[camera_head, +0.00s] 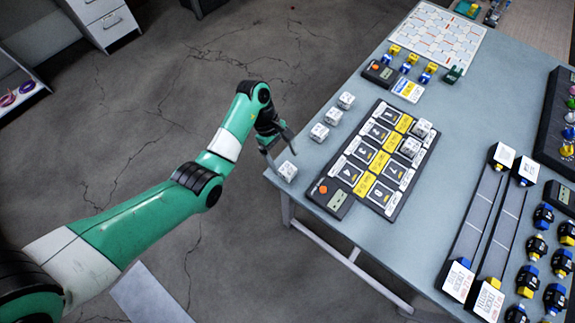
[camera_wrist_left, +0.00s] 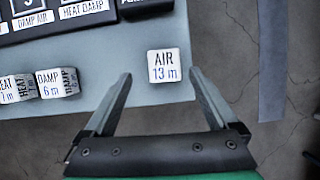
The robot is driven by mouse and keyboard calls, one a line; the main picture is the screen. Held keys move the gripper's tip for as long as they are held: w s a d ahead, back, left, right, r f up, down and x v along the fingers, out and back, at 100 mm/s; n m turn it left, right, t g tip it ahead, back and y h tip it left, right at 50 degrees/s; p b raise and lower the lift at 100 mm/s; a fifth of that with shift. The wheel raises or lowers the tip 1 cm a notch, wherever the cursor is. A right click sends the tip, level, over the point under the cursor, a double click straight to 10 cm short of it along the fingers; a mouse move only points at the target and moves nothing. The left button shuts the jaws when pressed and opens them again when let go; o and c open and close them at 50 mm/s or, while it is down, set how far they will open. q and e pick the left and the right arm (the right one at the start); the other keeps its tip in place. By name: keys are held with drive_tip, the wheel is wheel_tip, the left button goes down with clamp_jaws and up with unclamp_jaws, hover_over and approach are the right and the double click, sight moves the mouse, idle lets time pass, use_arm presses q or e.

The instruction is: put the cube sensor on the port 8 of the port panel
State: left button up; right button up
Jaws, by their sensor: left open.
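A white cube sensor marked AIR 13 m (camera_wrist_left: 164,66) lies near the table's corner; it also shows in the head view (camera_head: 288,172). My left gripper (camera_head: 282,157) is open and empty above this cube. In the left wrist view its fingertips (camera_wrist_left: 160,76) are spread to either side of the cube, which shows between and just beyond them. The port panel (camera_head: 381,158) lies on the table with numbered white ports and a yellow middle strip. Two cubes (camera_head: 421,128) (camera_head: 410,147) sit on its right side. I cannot read which port is 8. My right gripper is not in view.
Several more white cubes (camera_head: 333,117) stand in a row left of the panel. A dark box with an orange button (camera_head: 331,197) adjoins the panel. Long dark rails (camera_head: 484,220) and several knobs fill the table's right side.

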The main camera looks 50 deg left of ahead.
sight(288, 170)
use_arm(q)
drive_tip(key=x, duration=0.1)
drive_tip(key=b+x, duration=0.1)
drive_tip(key=x, duration=0.3)
drive_tip(key=shift+s+d+b, duration=0.2)
drive_tip(key=shift+s+b, duration=0.15)
drive_tip(key=shift+b, duration=0.05)
drive_tip(key=shift+r, duration=0.1)
clamp_jaws()
drive_tip(key=shift+r+p, duration=0.45)
drive_tip(key=shift+r, duration=0.1)
wheel_tip(288, 170, up, 3)
drive_tip(key=shift+p, duration=0.9)
drive_tip(key=s+d+r+p, duration=0.9)
drive_tip(key=s+p, duration=0.1)
drive_tip(key=p, duration=0.2)
drive_tip(key=shift+d, duration=0.2)
